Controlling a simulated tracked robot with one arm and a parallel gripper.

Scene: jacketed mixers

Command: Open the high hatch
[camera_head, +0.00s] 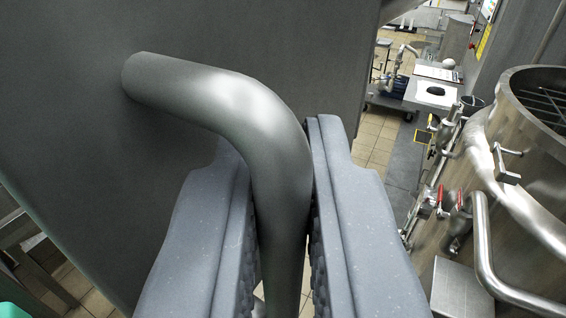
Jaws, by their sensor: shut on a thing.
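A bent grey metal tube handle (213,99) comes out of a large flat grey metal panel (60,80). The panel fills the upper left of the view; I cannot tell whether it is the high hatch itself. My gripper (280,190) has one grey finger on each side of the handle's downward part, just below the bend. The fingers are shut on the handle. The lower end of the handle is hidden between the fingers and below the picture edge.
A steel jacketed vessel (525,180) with pipes and red-handled valves (440,198) stands close on the right. Behind it are a bench (436,92) and tiled floor (377,130). A metal frame (45,262) shows at lower left.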

